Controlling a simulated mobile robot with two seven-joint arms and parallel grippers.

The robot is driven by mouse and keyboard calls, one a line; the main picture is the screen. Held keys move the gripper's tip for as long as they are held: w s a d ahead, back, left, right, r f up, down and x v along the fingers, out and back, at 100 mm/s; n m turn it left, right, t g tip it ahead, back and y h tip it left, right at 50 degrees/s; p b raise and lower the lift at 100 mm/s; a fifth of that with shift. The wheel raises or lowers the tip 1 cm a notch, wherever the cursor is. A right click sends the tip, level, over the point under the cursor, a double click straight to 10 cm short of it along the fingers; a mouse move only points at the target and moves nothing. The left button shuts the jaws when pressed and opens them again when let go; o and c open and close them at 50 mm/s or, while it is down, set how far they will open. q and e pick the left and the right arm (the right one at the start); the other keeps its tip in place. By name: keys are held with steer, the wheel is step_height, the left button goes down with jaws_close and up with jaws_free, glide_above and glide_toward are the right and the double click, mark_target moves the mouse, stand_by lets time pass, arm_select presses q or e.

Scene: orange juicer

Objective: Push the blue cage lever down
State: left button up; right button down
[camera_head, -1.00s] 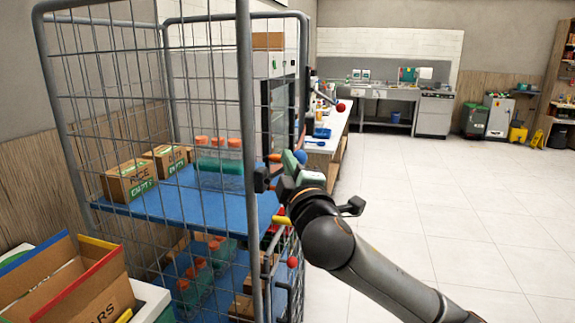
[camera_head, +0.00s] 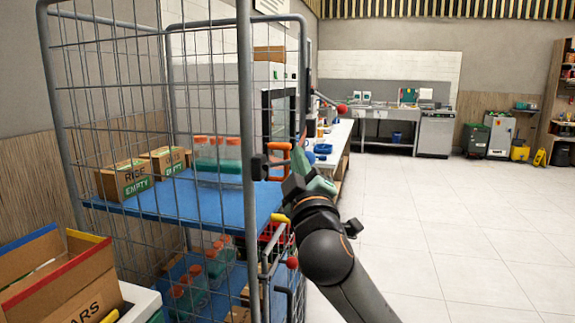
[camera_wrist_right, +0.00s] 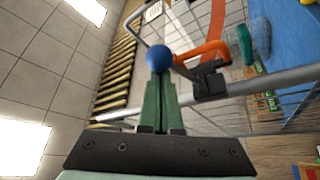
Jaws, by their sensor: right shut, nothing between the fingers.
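The blue ball knob (camera_wrist_right: 159,62) of the cage lever shows in the right wrist view, right at the tips of my right gripper (camera_wrist_right: 160,82). The green fingers are shut together with nothing between them; I cannot tell whether they touch the knob. An orange lever part (camera_wrist_right: 205,53) runs from beside the knob to a black clamp (camera_wrist_right: 209,82) on the cage's grey bar. In the head view my right gripper (camera_head: 300,160) is beside the cage's right edge, by the orange part (camera_head: 278,150). The blue knob is hidden there. My left gripper is not in view.
The wire cage (camera_head: 246,120) holds a blue shelf (camera_head: 150,203) with cartons and orange-capped bottles. Red knobs (camera_head: 342,109) (camera_head: 292,263) and a yellow handle (camera_head: 282,217) are near my right arm. The tiled floor (camera_head: 450,230) at right is open.

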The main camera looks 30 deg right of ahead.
arm_select(q)
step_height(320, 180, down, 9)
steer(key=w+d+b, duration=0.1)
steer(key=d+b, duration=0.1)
steer(key=b, duration=1.1)
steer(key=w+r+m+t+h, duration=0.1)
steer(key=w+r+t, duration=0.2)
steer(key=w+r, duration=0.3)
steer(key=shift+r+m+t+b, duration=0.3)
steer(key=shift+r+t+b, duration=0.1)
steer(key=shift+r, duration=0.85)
arm_select(e)
step_height(320, 180, down, 6)
steer(key=m+g+h, duration=0.2)
steer(key=m+h, duration=0.4)
steer(key=m, duration=0.5)
steer(key=shift+w+a+f+m+h, duration=0.2)
steer(key=shift+w+f+m+h, duration=0.05)
steer(key=shift+m+h, duration=0.15)
steer(key=shift+r, duration=0.15)
